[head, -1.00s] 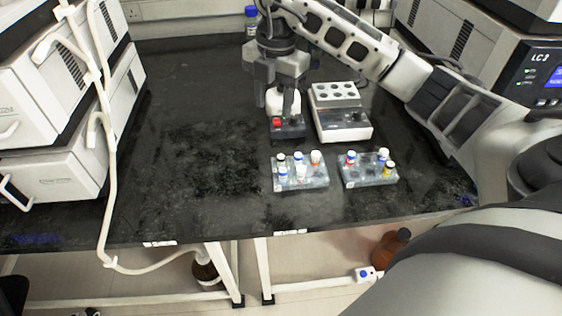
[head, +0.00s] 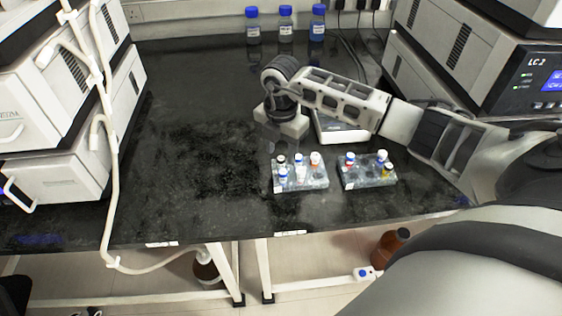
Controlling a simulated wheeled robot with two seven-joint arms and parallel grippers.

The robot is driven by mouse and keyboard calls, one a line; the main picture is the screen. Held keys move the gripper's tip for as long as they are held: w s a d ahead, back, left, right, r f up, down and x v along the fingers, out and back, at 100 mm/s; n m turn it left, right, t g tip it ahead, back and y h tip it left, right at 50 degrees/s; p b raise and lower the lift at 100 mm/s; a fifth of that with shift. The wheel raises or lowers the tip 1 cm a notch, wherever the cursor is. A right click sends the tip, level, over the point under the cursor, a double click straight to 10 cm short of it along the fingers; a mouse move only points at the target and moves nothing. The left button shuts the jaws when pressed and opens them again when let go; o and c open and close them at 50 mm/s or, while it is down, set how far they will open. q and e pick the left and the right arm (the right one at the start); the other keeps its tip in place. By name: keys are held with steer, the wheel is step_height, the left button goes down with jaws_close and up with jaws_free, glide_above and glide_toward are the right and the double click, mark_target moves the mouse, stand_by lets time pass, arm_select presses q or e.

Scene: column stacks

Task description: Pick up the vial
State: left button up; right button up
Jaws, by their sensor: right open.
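A left clear rack (head: 314,180) on the dark bench holds several small vials with coloured caps: blue-capped vials (head: 283,174), a white-capped vial (head: 301,170) and an orange-marked vial (head: 315,160). A right clear rack (head: 368,181) holds a red-and-blue vial (head: 350,160), a blue-capped vial (head: 382,156) and a yellow-marked vial (head: 387,168). My right gripper (head: 280,148) points down just behind the back row of the left rack. It is open, with no vial seen between its fingers. Its fingertips are partly hard to make out against the dark bench. My left gripper is not in view.
Several blue-capped bottles (head: 286,27) stand at the back. White instruments (head: 50,180) line the left and another (head: 520,75) the right. The bench left of the racks is clear.

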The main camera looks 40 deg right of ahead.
steer(key=shift+f, duration=1.15)
jaws_close()
steer(key=shift+r, duration=0.5)
step_height(320, 180, up, 2)
steer(key=shift+r+b, duration=0.15)
steer(key=shift+b, duration=0.3)
steer(key=s+r, duration=0.1)
steer(key=s+a+r, duration=0.1)
steer(key=r, duration=0.1)
steer(key=s+a+r, duration=0.1)
steer(key=r, duration=0.1)
steer(key=shift+s+a, duration=0.2)
steer(key=shift+s, duration=0.1)
steer(key=s+a+r, duration=0.4)
steer(key=s+a, duration=0.1)
steer(key=s, duration=0.3)
steer(key=shift+a+r+b, duration=0.15)
steer(key=shift+r+b, duration=0.25)
